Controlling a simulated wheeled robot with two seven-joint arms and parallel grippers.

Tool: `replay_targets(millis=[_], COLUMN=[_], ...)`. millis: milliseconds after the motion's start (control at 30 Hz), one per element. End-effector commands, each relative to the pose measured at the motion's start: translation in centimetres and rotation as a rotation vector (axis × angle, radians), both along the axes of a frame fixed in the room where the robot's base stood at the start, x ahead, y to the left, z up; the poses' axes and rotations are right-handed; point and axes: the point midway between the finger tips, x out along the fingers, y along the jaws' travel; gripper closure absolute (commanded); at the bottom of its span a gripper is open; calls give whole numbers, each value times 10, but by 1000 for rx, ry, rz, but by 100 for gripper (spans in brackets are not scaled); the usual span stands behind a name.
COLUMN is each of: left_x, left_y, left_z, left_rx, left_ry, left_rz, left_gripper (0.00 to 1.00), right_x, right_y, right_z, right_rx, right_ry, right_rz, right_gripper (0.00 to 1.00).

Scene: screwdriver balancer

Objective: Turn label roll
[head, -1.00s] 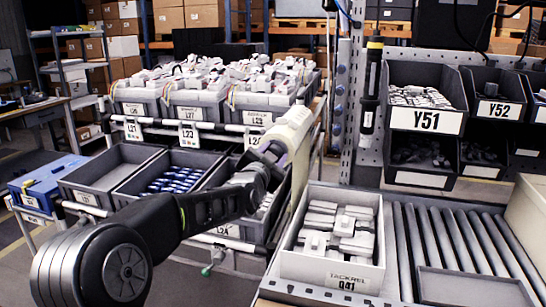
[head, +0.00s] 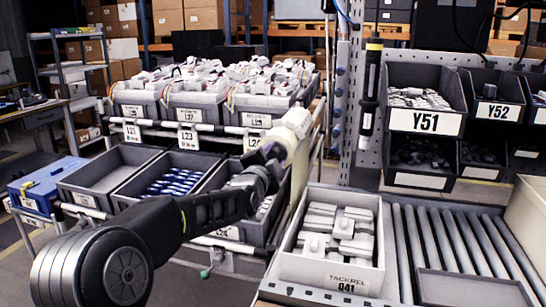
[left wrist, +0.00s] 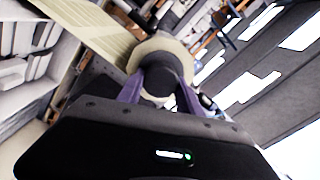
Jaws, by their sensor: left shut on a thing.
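The cream label roll (head: 293,128) sits at the post end, between the shelf rack and the bench. My left gripper (head: 274,153) reaches it from the lower left, and its fingertips are at the near face of the roll. In the left wrist view the purple fingers of my left gripper (left wrist: 160,92) are shut on the dark hub in the middle of the roll. The cream rim of the label roll (left wrist: 164,50) shows around the hub. The far side of the roll is hidden. My right gripper is not in view.
A cream striped strip or panel (left wrist: 90,28) runs to the upper left from the roll; I cannot tell which. A light bin marked TACKREL 041 (head: 328,268) with several white parts stands right of my arm, beside a roller track (head: 450,240). Grey bins (head: 110,178) stand left.

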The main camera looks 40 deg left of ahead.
Motion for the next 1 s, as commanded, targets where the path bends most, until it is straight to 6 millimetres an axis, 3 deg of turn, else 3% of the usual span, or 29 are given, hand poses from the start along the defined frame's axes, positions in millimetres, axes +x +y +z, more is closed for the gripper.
replay_targets(millis=[400, 1000], left_x=[0, 0], left_y=[-1, -1], left_z=[-1, -1], left_rx=[151, 188], left_ry=[53, 66], left_rz=[0, -1], left_gripper=[98, 98], right_x=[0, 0], right_y=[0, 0], right_z=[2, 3], right_rx=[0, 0], right_ry=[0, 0], right_rz=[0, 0], right_gripper=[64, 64])
